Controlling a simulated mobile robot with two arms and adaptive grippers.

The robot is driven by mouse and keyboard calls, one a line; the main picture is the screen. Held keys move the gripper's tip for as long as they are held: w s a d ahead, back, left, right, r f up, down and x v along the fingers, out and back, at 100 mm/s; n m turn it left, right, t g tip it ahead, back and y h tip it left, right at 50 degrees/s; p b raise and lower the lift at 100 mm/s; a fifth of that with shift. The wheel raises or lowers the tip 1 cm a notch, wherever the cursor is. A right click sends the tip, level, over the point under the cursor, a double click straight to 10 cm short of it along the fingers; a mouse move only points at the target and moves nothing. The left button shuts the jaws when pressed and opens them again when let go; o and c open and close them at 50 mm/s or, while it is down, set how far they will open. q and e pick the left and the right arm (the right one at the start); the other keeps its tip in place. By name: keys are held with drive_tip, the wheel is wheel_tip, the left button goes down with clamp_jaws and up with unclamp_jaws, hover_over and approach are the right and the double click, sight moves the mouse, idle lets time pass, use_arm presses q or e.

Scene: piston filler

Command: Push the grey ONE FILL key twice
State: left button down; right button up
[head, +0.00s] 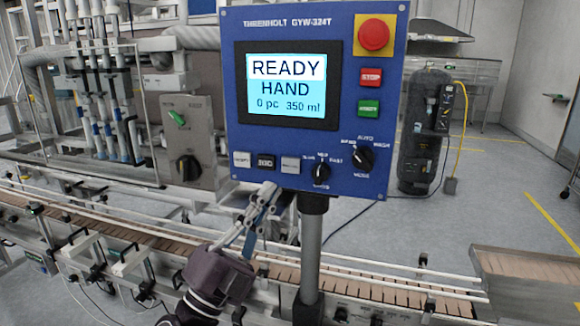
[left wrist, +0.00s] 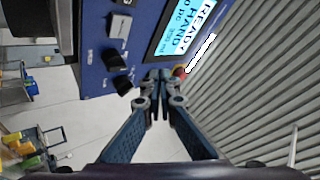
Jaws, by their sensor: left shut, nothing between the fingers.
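The blue control panel (head: 225,100) carries a row of small keys along its lower left. A light grey key (head: 290,164) sits at the right end of that row, beside a black key (head: 266,161); a paler key (head: 241,159) is at the left end. Their lettering is too small to read surely. The grey key also shows in the left wrist view (left wrist: 118,25). My left gripper (head: 269,190) is shut and empty, its fingertips just below the key row in the picture. In the left wrist view its tips (left wrist: 160,78) appear apart from the grey key.
The screen (head: 287,82) reads READY, HAND, 0 pc, 350 ml. Black selector knobs (head: 320,172) sit right of the keys. A red mushroom button (head: 375,35), a red STOP key (head: 371,77) and a green key (head: 368,108) are higher right. A conveyor (head: 375,290) runs below.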

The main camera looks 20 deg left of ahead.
use_arm(q)
drive_tip(key=b, duration=0.2)
approach(294, 159)
drive_tip(key=shift+s+r+x, duration=0.1)
drive_tip(key=shift+s+x, duration=0.05)
drive_tip(key=shift+x, duration=0.75)
drive_tip(key=shift+s+r+x, duration=0.1)
drive_tip(key=shift+x, duration=0.75)
drive_tip(key=shift+s+r+x, duration=0.1)
drive_tip(key=shift+s+x, duration=0.05)
drive_tip(key=shift+x, duration=0.75)
drive_tip(key=shift+d, duration=0.2)
drive_tip(key=shift+w, duration=0.45)
drive_tip(key=shift+w+r, duration=0.1)
drive_tip(key=shift+w, duration=0.3)
drive_tip(key=shift+s, duration=0.1)
idle(0.3)
drive_tip(key=shift+s+f, duration=0.25)
drive_tip(key=shift+s, duration=0.3)
drive_tip(key=shift+s, duration=0.1)
